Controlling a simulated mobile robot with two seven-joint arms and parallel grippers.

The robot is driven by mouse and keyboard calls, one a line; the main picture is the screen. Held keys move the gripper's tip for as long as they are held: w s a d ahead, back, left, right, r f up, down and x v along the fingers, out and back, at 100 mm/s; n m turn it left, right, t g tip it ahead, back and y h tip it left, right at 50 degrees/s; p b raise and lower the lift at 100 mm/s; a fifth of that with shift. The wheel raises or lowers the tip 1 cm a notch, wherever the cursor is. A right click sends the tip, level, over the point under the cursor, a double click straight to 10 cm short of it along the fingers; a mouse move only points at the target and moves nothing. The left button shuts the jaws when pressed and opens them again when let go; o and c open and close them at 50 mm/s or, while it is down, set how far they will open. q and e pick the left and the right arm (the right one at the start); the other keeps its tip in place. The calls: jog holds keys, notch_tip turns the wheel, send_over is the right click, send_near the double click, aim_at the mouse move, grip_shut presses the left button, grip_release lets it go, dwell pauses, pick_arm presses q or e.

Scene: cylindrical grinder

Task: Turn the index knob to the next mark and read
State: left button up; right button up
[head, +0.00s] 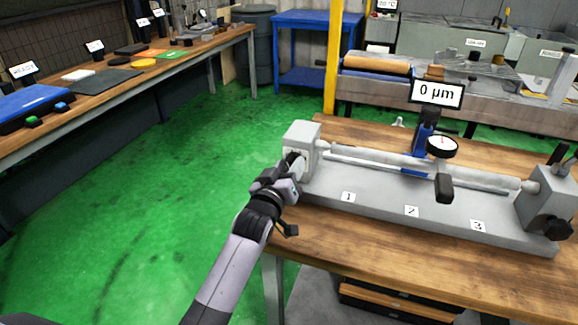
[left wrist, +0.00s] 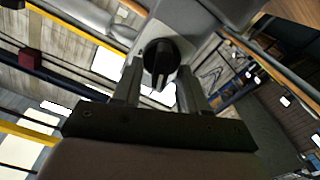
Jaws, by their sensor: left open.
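The index knob (left wrist: 160,60) is black with a raised pointer bar. It sits on the grey headstock (head: 303,136) at the left end of the bench fixture. My left gripper (head: 291,172) is at the headstock's left face and hides most of the knob in the head view. In the left wrist view its two fingers (left wrist: 160,85) are open, one on each side of the knob; I cannot tell whether they touch it. The readout (head: 437,93) shows 0 µm above a dial gauge (head: 442,146) over the shaft. My right gripper is out of view.
The grey fixture base (head: 376,207) carries labels 1, 2 and 3 and stands on a wooden table (head: 345,239). A tailstock (head: 549,197) with a dark knob is at its right end. Green floor (head: 190,190) lies open to the left, before a long workbench.

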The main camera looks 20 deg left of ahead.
pick_arm(q)
jog(key=shift+s, duration=0.1)
grip_shut()
jog(key=m+p, duration=0.1)
jog(key=m, duration=0.2)
jog(key=shift+d+r+m, duration=0.1)
jog(key=shift+d+m, duration=0.05)
jog(key=shift+m, duration=0.15)
jog(key=m, duration=0.4)
jog(key=shift+d+m, duration=0.15)
jog(key=shift+m, duration=0.55)
grip_release()
